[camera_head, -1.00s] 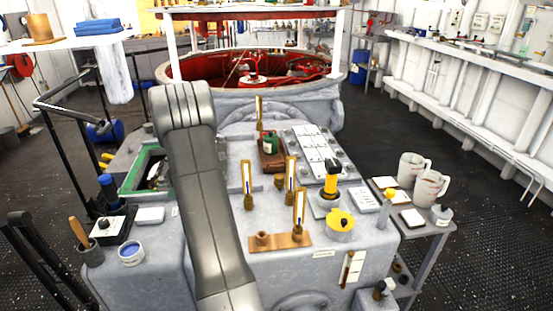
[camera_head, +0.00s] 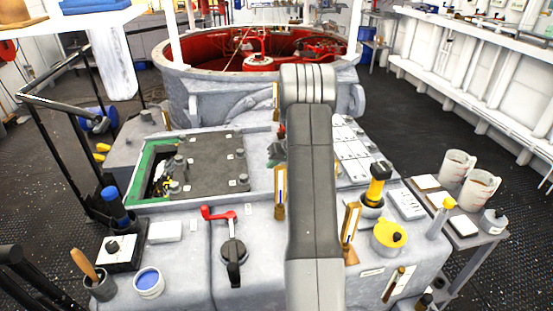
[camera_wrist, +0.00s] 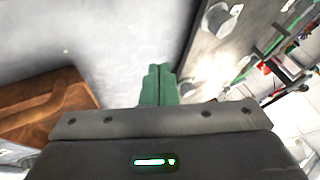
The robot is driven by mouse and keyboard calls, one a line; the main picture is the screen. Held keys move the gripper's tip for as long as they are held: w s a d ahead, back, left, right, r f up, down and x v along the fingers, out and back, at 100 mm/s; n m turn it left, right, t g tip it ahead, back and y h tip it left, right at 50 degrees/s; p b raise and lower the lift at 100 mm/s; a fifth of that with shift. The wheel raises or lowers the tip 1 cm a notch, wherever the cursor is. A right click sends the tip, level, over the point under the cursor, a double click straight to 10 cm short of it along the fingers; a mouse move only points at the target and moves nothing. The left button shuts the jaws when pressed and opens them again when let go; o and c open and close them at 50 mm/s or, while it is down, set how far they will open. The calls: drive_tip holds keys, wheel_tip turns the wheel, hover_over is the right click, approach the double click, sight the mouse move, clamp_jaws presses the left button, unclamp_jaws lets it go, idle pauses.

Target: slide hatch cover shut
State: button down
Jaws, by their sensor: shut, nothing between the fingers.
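The hatch cover (camera_head: 208,165) is a dark grey plate with several round knobs, lying on the bench top in the head view. A green-edged opening (camera_head: 147,165) shows uncovered at its left end, with small parts inside. The plate's right end lies close to my arm. In the wrist view my gripper (camera_wrist: 158,84) has its green fingers closed together, with nothing between them. The cover (camera_wrist: 212,72) shows there just right of the fingertips; I cannot tell whether they touch it. In the head view my arm hides most of the gripper area.
A red-handled lever (camera_head: 232,245) stands in front of the cover. An upright brass-framed gauge (camera_head: 280,192) stands near its front right corner. A brown wooden block (camera_wrist: 45,108) lies left of the fingers in the wrist view. A yellow-topped pot (camera_head: 389,238) stands at the right.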

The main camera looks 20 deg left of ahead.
sight(207, 179)
drive_tip(key=x, duration=0.5)
drive_tip(key=shift+s+a+f+p, duration=0.1)
drive_tip(key=shift+a+p, duration=0.05)
drive_tip(key=shift+p, duration=0.2)
drive_tip(key=a, duration=0.1)
drive_tip(key=s+a+p, duration=0.1)
drive_tip(key=a, duration=0.1)
drive_tip(key=shift+s, duration=0.25)
drive_tip(key=shift+s+a, duration=0.1)
drive_tip(key=shift+a, duration=0.1)
drive_tip(key=s+a+b, duration=0.1)
drive_tip(key=s+a, duration=0.1)
drive_tip(key=a, duration=0.2)
drive_tip(key=s+a+b, duration=0.2)
drive_tip(key=a, duration=0.3)
drive_tip(key=s+a+b, duration=0.2)
drive_tip(key=s+a, duration=0.1)
drive_tip(key=a, duration=0.2)
drive_tip(key=shift+a, duration=0.15)
drive_tip(key=shift+s+a+b, duration=0.25)
drive_tip(key=shift+a+b, duration=0.05)
drive_tip(key=shift+a, duration=0.2)
